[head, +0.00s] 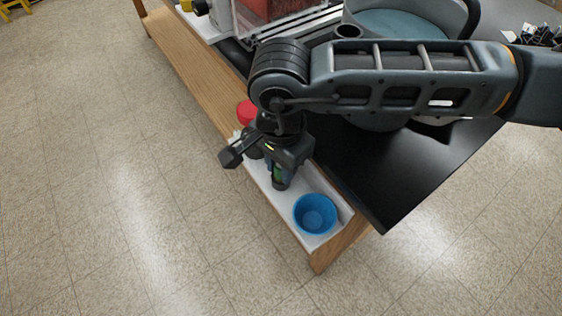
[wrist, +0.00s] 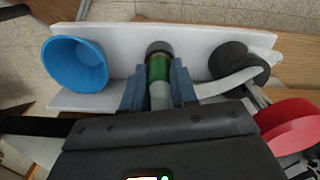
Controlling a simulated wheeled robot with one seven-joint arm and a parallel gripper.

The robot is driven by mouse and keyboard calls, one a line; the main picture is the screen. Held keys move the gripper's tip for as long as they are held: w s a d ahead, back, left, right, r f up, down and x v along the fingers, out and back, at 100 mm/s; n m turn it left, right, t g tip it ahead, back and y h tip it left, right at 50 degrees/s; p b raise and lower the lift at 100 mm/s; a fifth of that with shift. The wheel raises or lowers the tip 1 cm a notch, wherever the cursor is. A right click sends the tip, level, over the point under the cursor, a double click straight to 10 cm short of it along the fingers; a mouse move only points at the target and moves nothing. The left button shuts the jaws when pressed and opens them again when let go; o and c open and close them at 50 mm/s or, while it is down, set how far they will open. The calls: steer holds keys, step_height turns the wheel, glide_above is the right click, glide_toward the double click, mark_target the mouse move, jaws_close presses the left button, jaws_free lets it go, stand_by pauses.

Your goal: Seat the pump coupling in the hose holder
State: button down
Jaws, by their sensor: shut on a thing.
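My gripper (wrist: 158,84) has its two blue-grey fingers closed on either side of an upright-looking cylinder with a green band and a dark end, which I take for the pump coupling (wrist: 159,66). In the head view my gripper (head: 279,165) points down over the white shelf, with the coupling's dark end (head: 281,184) below the fingers. I cannot tell whether that end touches the shelf. Which thing is the hose holder is not clear. A dark round piece (wrist: 229,61) with a pale, curved hose-like part (wrist: 228,83) sits to the right of the fingers in the wrist view.
A blue cup (head: 315,214) stands near the shelf's front end, and left of my fingers in the wrist view (wrist: 75,64). A red round thing (wrist: 288,124) is at the right. The narrow white shelf (head: 309,241) has a wooden edge. A black tabletop (head: 375,180) lies alongside.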

steer(key=c, duration=0.9)
jaws_free()
steer(key=shift+f, duration=0.1)
